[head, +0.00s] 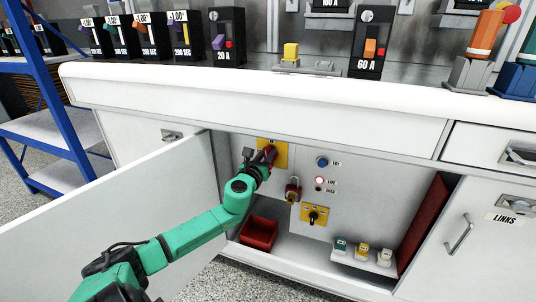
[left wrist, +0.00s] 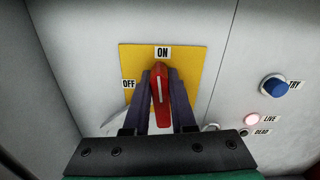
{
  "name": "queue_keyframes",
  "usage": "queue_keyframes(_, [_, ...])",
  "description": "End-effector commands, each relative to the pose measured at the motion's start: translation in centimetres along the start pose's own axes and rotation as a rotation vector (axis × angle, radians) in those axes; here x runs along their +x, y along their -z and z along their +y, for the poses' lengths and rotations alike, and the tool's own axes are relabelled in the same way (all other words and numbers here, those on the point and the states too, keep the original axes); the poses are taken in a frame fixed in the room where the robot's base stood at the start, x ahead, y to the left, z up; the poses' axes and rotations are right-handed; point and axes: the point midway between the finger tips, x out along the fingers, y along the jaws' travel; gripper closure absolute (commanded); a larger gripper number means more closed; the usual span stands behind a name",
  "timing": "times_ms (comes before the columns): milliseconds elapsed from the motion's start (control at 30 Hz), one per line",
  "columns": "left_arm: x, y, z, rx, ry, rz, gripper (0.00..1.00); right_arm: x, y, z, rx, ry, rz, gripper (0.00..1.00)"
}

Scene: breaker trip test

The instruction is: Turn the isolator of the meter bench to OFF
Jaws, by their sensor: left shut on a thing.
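The isolator is a red handle (left wrist: 160,92) on a yellow plate (left wrist: 203,62) inside the open cupboard of the bench. The ON label (left wrist: 162,52) is above the handle and the OFF label (left wrist: 128,84) is to its left. The handle stands upright, its tip toward ON. My left gripper (left wrist: 161,85) is shut on the handle, one finger on each side. In the head view the gripper (head: 266,160) covers much of the handle, and the yellow plate (head: 279,152) shows behind it. My right gripper is not in view.
The cupboard door (head: 120,215) stands open on the left. Right of the isolator are a blue TRY button (head: 322,162), a lit LIVE lamp (head: 319,180), a red padlock (head: 293,188) and a lower yellow switch (head: 314,215). A red bin (head: 259,232) sits below.

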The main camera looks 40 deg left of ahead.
Motion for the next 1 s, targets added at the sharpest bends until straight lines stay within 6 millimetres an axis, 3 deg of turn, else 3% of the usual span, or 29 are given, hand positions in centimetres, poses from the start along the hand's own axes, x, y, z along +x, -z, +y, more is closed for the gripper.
queue_keyframes(1000, [0.0, 0.8, 1.6, -0.933, -0.002, 0.0, 1.0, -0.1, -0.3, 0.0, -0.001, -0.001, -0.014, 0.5])
